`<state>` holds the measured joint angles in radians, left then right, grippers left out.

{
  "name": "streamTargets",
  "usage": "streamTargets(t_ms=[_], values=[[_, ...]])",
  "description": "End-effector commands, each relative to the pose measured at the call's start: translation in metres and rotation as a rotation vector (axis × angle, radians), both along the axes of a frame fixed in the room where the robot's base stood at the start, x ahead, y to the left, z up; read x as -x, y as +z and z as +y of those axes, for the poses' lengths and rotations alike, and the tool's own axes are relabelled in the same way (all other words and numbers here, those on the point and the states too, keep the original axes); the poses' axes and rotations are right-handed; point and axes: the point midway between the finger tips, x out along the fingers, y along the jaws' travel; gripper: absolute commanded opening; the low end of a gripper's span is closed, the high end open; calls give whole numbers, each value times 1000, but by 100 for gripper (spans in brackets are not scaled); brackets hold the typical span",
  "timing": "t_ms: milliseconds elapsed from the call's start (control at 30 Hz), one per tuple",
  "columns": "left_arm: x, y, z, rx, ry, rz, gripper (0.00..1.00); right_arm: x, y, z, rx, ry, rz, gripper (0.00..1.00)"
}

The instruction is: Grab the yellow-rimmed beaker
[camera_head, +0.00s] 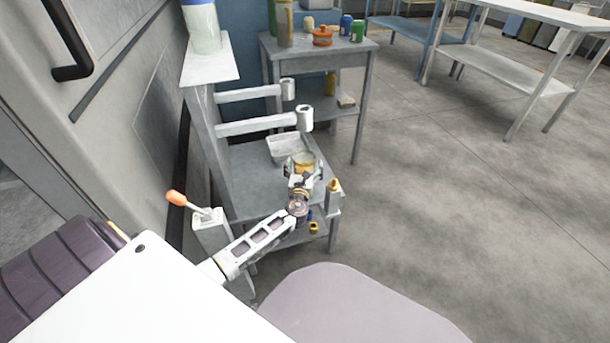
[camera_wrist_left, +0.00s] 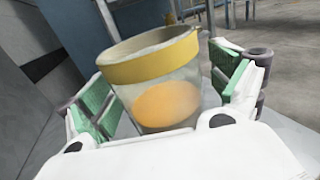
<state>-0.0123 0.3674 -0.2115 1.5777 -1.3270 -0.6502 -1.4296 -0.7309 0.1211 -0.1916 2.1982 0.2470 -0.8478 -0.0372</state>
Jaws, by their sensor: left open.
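The yellow-rimmed beaker (camera_head: 305,160) stands on the grey bench at the foot of the reel stand. In the left wrist view the clear beaker (camera_wrist_left: 152,80) has a wide yellow band below its rim and orange content low inside. My left gripper (camera_head: 301,170) is open, with its green-padded fingers on either side of the beaker. In the left wrist view the left gripper (camera_wrist_left: 165,100) has the beaker between its fingers; I cannot tell whether the pads touch it. The beaker's base is hidden behind the gripper body. My right gripper is not in view.
A white tray (camera_head: 287,147) lies just behind the beaker. Two grey reel arms (camera_head: 257,124) stick out above the bench. A lever with an orange knob (camera_head: 176,198) stands at left. A grey table (camera_head: 350,48) with bottles is behind.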

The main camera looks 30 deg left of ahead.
Motion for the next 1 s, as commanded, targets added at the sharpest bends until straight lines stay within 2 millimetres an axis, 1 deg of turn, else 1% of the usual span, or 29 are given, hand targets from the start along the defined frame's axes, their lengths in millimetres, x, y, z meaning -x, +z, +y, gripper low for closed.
streamTargets(t_ms=[133,300,567,667,1000], values=[[-4,0,2,0,0,0,93,0,-1,0,-2,1,-2,0],[-5,0,2,0,0,0,93,-4,-2,0,-2,1,0,0],[-4,0,2,0,0,0,93,-4,-2,0,-2,1,0,0],[-4,0,2,0,0,0,82,-4,-1,0,-2,1,0,0],[-4,0,2,0,0,0,39,-3,-2,0,-2,1,1,0]])
